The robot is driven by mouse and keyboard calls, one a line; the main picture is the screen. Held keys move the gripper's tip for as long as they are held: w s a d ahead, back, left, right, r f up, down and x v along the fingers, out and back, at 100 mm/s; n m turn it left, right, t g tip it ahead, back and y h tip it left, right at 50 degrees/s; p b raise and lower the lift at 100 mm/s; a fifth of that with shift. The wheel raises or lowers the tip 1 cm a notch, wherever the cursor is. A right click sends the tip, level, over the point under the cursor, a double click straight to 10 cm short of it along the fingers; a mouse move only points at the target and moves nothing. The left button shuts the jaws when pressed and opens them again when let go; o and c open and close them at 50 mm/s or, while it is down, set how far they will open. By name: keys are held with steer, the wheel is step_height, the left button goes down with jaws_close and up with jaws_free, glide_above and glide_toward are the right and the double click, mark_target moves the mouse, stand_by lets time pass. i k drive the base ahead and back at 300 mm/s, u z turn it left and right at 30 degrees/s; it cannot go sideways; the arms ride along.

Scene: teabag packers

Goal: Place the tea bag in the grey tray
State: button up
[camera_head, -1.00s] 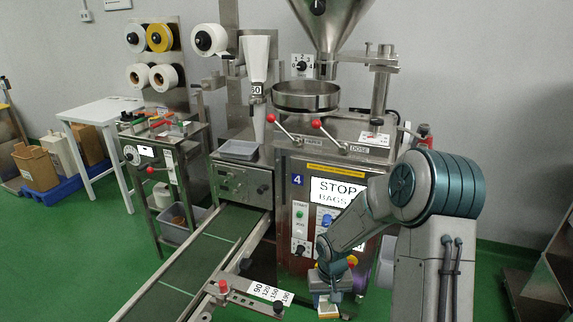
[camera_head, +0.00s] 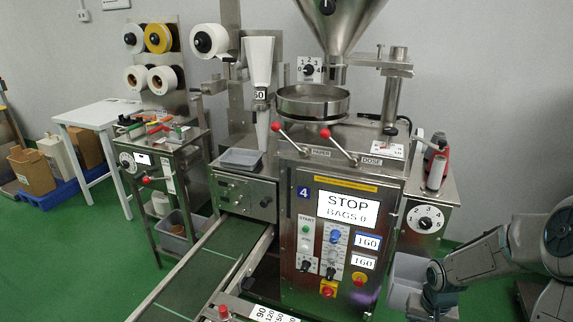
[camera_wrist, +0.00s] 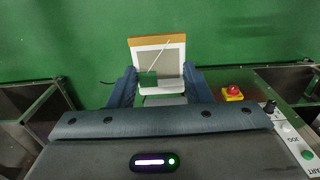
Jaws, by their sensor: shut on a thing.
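My gripper (camera_wrist: 160,88) is shut on the tea bag (camera_wrist: 146,56), a flat white square with a tan top edge, a thin string and a green tag. The bag stands between the two dark fingers above the green floor. In the head view, my wrist is at the lower right edge, and the fingertips and bag are out of the picture. A small grey tray (camera_head: 241,166) lies on top of the steel box left of the machine's front panel, well to the left of my arm. It looks empty.
The packing machine (camera_head: 335,225) with its STOP display stands between my arm and the tray, with red-knobbed levers (camera_head: 325,133) on top. A green conveyor (camera_head: 200,275) runs toward me. A grey bin (camera_head: 405,275) is on the floor right of the machine.

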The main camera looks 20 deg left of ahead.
mark_target(241, 160)
steer(key=i, duration=0.9)
steer(key=u, duration=1.95)
steer(key=i, duration=0.15)
steer(key=z, duration=0.05)
